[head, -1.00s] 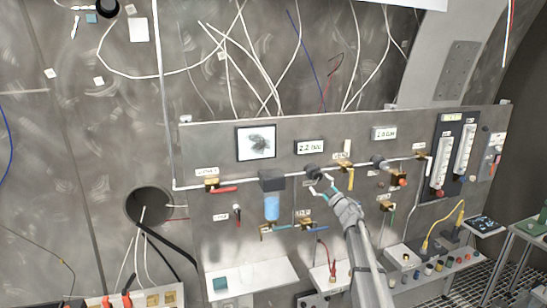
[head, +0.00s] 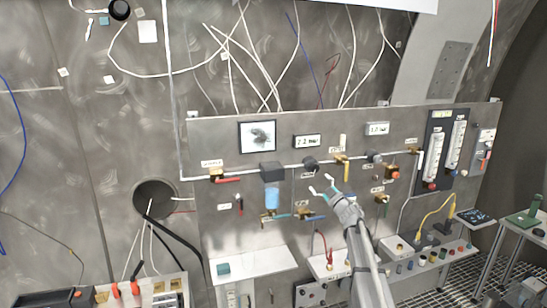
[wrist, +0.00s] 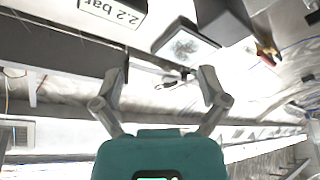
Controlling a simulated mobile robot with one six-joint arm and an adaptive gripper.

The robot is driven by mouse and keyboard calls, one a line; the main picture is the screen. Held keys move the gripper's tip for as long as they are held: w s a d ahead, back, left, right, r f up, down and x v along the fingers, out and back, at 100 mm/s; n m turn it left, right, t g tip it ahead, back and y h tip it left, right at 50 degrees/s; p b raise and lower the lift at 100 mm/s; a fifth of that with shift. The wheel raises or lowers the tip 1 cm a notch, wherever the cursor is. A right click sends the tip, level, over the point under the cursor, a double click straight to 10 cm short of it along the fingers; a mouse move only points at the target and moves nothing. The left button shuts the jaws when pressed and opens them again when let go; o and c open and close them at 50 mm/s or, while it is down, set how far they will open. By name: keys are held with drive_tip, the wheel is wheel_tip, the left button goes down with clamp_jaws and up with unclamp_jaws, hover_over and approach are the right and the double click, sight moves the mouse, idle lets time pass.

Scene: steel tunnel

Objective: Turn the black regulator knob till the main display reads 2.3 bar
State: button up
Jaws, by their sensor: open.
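The black regulator knob (head: 310,164) sits on the white pipe of the panel, below the main display (head: 307,141). The display reads 2.2 bar; it also shows upside down at the top of the wrist view (wrist: 112,11). My gripper (head: 321,185) is open and empty, apart from the knob and a little below and to the right of it in the head view. Its two spread fingers show in the wrist view (wrist: 163,76) with nothing between them. I cannot make out the knob in the wrist view.
A dark-topped filter with a blue bowl (head: 272,198) hangs left of the knob. A brass valve with a yellow lever (head: 341,161) is close on the right. A second display (head: 377,129) and flow tubes (head: 440,153) are further right. A white shelf (head: 252,263) juts out below.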

drive_tip(key=s+d+f+m+g+h+b, duration=0.3)
drive_tip(key=s+d+f+m+h, duration=0.1)
drive_tip(key=s+f+m+h, duration=0.45)
drive_tip(key=s+d+f+m+g+h+b, duration=0.2)
drive_tip(key=s+d+f+m+g+h, duration=0.2)
drive_tip(key=s+f+m+h, duration=0.45)
drive_tip(key=s+a+f+n+g+y+b, duration=0.1)
drive_tip(key=s+a+f+g+y, duration=0.1)
drive_tip(key=s+f, duration=0.3)
drive_tip(key=s+a+f+n+g+y+b, duration=0.1)
drive_tip(key=s+a+f+g, duration=0.2)
drive_tip(key=s, duration=1)
drive_tip(key=s+a+f+n+g+y+b, duration=0.1)
drive_tip(key=s+a+f+g+y, duration=0.1)
drive_tip(key=s+f+g, duration=0.4)
drive_tip(key=s+a+f, duration=0.1)
drive_tip(key=s, duration=0.3)
drive_tip(key=shift+a+f+y, duration=0.3)
drive_tip(key=shift+f, duration=0.1)
idle(0.5)
